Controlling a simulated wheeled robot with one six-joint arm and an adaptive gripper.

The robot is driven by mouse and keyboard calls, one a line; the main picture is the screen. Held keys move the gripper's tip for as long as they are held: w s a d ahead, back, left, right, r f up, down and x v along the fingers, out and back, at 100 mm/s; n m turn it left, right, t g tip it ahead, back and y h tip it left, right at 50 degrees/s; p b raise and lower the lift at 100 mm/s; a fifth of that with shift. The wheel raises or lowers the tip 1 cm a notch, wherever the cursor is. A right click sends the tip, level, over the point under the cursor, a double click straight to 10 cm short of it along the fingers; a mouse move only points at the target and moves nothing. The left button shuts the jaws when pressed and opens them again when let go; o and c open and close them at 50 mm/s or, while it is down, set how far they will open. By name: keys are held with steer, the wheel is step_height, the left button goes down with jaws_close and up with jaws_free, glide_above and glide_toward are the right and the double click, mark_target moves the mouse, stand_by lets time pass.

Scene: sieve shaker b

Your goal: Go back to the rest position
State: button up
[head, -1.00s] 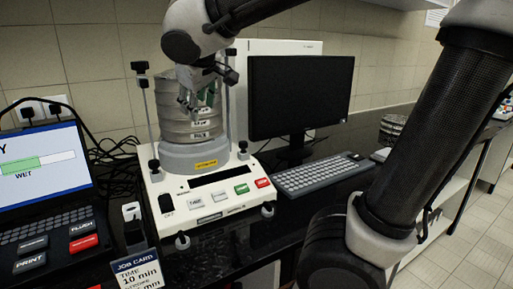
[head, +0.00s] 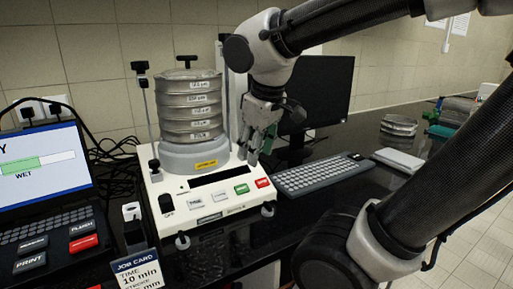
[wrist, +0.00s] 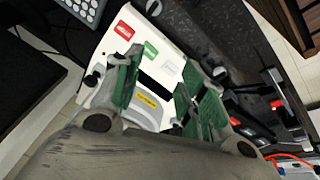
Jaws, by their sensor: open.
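My gripper (head: 260,143) is open and empty, pointing down beside the right side of the sieve shaker (head: 210,205), above the counter. A stack of labelled round metal sieves (head: 190,112) stands upright on the shaker's grey base, with a dark clamp bar above it. In the wrist view my gripper's green-padded fingers (wrist: 160,88) are spread apart with nothing between them. Past them show the shaker's white panel (wrist: 160,60) and its red and green buttons.
A laptop (head: 45,180) and job card (head: 137,272) are at the left. A monitor (head: 318,90), keyboard (head: 312,173) and white pad (head: 399,160) are at the right. More sieves (head: 398,126) lie farther back. Dark counter shows between these things.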

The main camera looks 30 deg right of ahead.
stand_by(0.5)
steer(key=s+d+f+m, duration=0.1)
steer(key=s+d+m, duration=0.3)
steer(key=s+d, duration=0.2)
steer(key=shift+s+d+f+m, duration=0.35)
steer(key=shift+s+f+m, duration=0.05)
steer(key=shift+s, duration=0.15)
